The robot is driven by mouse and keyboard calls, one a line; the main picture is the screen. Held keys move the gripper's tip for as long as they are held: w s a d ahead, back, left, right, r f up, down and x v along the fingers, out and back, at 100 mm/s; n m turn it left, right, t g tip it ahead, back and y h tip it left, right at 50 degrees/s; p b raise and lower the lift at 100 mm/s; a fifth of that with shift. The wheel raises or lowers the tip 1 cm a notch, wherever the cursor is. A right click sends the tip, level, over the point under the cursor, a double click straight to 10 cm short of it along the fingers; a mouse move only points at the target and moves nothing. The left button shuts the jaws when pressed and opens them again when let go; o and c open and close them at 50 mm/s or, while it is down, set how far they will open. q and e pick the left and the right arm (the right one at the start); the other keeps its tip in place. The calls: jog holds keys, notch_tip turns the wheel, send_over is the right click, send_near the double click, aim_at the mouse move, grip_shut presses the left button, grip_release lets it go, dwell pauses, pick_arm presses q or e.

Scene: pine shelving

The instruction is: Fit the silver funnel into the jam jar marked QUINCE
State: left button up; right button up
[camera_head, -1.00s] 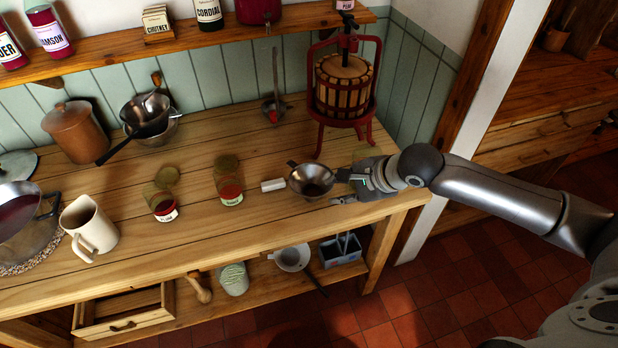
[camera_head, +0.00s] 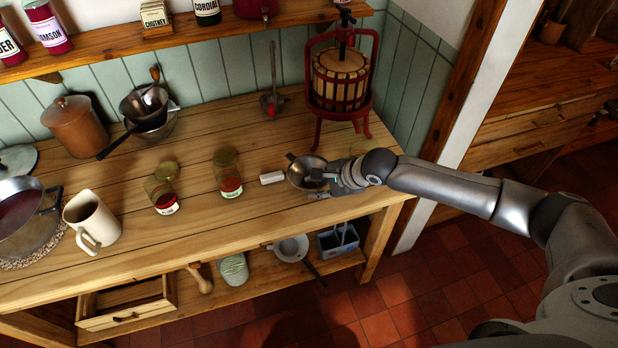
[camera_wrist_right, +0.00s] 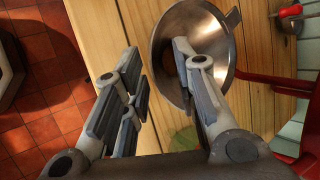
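My right gripper (camera_head: 319,186) is open at the funnel's right side. In the wrist view, one finger of it (camera_wrist_right: 163,80) overlaps the bowl and the other is outside the rim. I cannot tell whether they touch it. Two glass jars with red contents, a left one (camera_head: 162,190) and a right one (camera_head: 228,172), stand left of the funnel. Their labels are too small to read surely. My left gripper is out of view.
A small white block (camera_head: 272,177) lies between the right jar and the funnel. A greenish round glass shape (camera_head: 361,146) is mostly hidden behind my right arm. A red-framed press (camera_head: 340,80) stands behind. A cream jug (camera_head: 92,220) stands left. Worktop between the jars is clear.

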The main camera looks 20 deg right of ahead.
jog(key=shift+w+a+f, duration=0.25)
jog(key=shift+w+f, duration=0.05)
jog(key=shift+f, duration=0.2)
grip_shut()
jog(key=shift+r, duration=0.2)
